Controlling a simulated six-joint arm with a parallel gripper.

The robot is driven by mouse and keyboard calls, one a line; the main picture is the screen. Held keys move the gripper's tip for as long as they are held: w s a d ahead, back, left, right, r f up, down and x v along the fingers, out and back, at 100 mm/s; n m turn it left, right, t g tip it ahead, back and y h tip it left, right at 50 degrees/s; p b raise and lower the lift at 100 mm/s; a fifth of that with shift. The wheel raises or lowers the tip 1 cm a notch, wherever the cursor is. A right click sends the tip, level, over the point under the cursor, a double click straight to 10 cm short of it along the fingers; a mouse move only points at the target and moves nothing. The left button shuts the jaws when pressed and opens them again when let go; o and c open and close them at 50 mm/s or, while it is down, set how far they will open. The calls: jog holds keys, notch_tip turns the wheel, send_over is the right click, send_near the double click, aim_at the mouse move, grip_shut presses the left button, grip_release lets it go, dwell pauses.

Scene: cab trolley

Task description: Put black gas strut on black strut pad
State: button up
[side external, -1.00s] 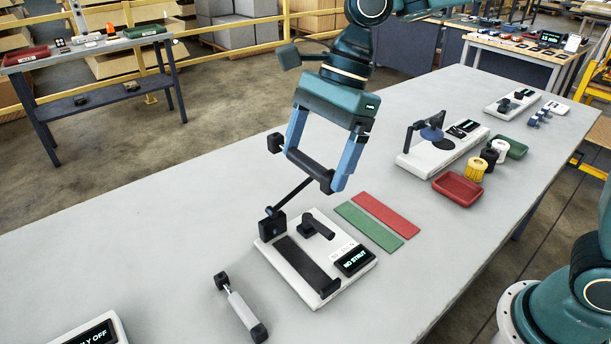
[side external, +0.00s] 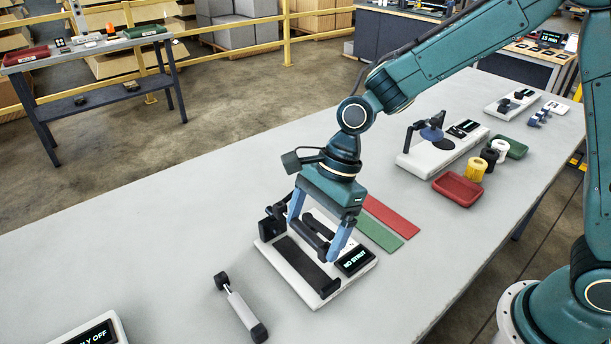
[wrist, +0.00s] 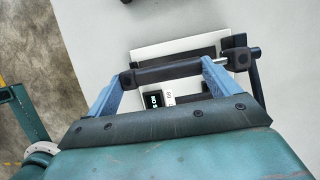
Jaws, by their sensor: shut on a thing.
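My gripper (side external: 316,238) is shut on the black gas strut (side external: 312,236), which lies across between its two blue fingers. In the wrist view the strut (wrist: 175,73) has a thick black body, a black end knob at the left and a thin silver rod at the right. The white fixture (side external: 331,291) carries a long black strip, which looks like the black strut pad (side external: 300,262). The strut hangs low over the fixture's back half, behind the strip in the side view. I cannot tell whether it touches anything. The fixture's display (side external: 355,260) reads "NO STRUT".
A black post (side external: 272,225) stands at the fixture's left corner. A grey-white strut (side external: 240,308) lies on the table in front. Green (side external: 376,235) and red (side external: 391,216) mats lie behind right, with a red tray (side external: 458,190) beyond.

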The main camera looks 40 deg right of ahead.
jog(key=shift+f, duration=0.4)
jog(key=shift+f, duration=0.1)
jog(key=shift+f, duration=2.05)
jog(key=shift+f, duration=0.6)
jog(key=o, duration=0.8)
